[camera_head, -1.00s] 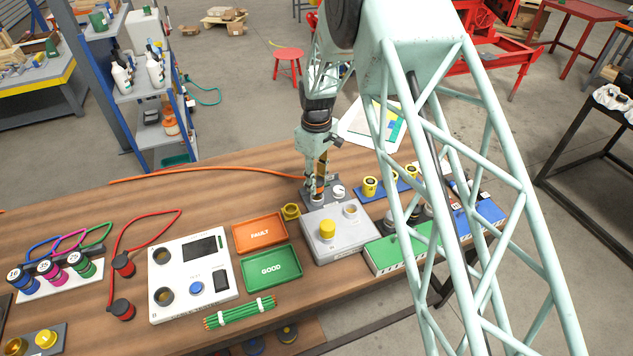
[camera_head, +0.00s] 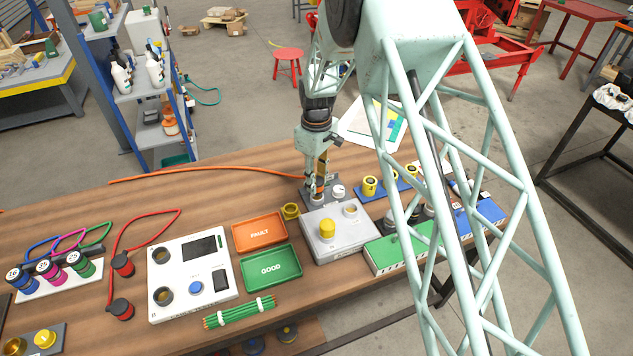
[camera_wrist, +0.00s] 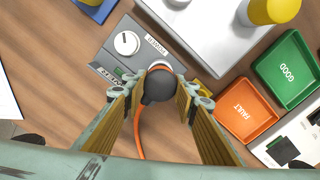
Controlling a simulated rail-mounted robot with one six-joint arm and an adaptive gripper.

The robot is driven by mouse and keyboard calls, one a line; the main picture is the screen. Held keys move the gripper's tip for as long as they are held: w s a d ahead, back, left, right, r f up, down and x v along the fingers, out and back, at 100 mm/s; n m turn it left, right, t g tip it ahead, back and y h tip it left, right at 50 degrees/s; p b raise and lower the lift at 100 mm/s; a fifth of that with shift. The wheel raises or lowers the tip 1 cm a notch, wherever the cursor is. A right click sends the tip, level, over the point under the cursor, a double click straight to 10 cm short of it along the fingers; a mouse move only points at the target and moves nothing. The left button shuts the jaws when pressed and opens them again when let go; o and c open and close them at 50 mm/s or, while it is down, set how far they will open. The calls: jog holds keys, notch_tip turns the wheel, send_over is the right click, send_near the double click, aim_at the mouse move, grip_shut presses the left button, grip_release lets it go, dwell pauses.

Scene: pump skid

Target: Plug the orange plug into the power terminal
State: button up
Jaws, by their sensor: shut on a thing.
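The orange plug (camera_wrist: 158,86) shows a dark round back, an orange ring and an orange cable in the wrist view. My gripper (camera_wrist: 158,93) is shut on it, with one finger on each side. In the head view my gripper (camera_head: 317,190) points down at the power terminal (camera_head: 327,200). The terminal is a dark grey plate with a white knob (camera_wrist: 127,43) and a light, round socket collar directly past the plug. The plug is in line with that collar; how deep it sits is hidden by the plug itself.
A grey box with a yellow knob (camera_head: 327,228) stands close in front of the terminal. Orange FAULT (camera_head: 259,231) and green GOOD (camera_head: 271,267) trays lie to the left. The orange cable (camera_head: 220,172) runs left across bare wood.

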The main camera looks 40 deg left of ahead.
jog(key=shift+f+b, duration=0.95)
jog(key=shift+f, duration=0.75)
dwell(1.7)
jog(key=o, duration=1)
jog(key=shift+r, duration=0.15)
jog(key=shift+r, duration=5.9)
